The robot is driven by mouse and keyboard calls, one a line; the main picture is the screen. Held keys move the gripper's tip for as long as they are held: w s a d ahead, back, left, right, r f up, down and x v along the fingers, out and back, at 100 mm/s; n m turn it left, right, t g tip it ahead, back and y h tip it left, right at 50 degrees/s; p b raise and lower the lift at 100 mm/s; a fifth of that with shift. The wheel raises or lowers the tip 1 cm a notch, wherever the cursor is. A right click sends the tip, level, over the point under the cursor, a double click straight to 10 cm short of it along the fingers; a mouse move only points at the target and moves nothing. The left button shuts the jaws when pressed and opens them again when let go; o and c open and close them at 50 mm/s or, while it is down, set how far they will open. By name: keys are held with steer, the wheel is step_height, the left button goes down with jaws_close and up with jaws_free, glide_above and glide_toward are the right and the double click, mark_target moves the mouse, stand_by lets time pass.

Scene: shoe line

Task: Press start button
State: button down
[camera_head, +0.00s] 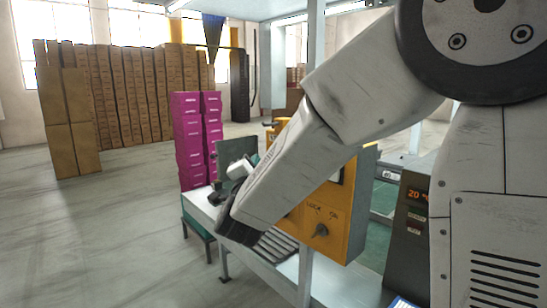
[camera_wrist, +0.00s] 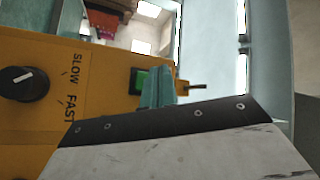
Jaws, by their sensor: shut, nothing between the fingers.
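The yellow control box (camera_wrist: 60,55) fills the left of the wrist view. A green button (camera_wrist: 137,80) in a dark frame sits near its right edge; I take it for the start button, though I see no label on it. My gripper (camera_wrist: 158,87), with its teal fingers together and empty, overlaps the right side of the button. I cannot tell whether it touches the button. In the head view the yellow box (camera_head: 345,230) is partly behind my arm, and the green button is hidden there.
A black knob (camera_wrist: 26,83) marked SLOW and FAST is left of the button. A LOCK/ON switch (camera_head: 321,230) is on the box. A grey post (camera_head: 306,275) stands before it. Magenta boxes (camera_head: 190,140) and brown cartons (camera_head: 130,95) stand behind. The left floor is free.

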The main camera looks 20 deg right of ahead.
steer(key=shift+w+d, duration=0.25)
steer(key=shift+d, duration=0.45)
steer(key=shift+w+d, duration=0.2)
steer(key=shift+d, duration=0.5)
stand_by(1.0)
steer(key=shift+w+d, duration=0.15)
steer(key=shift+d, duration=0.25)
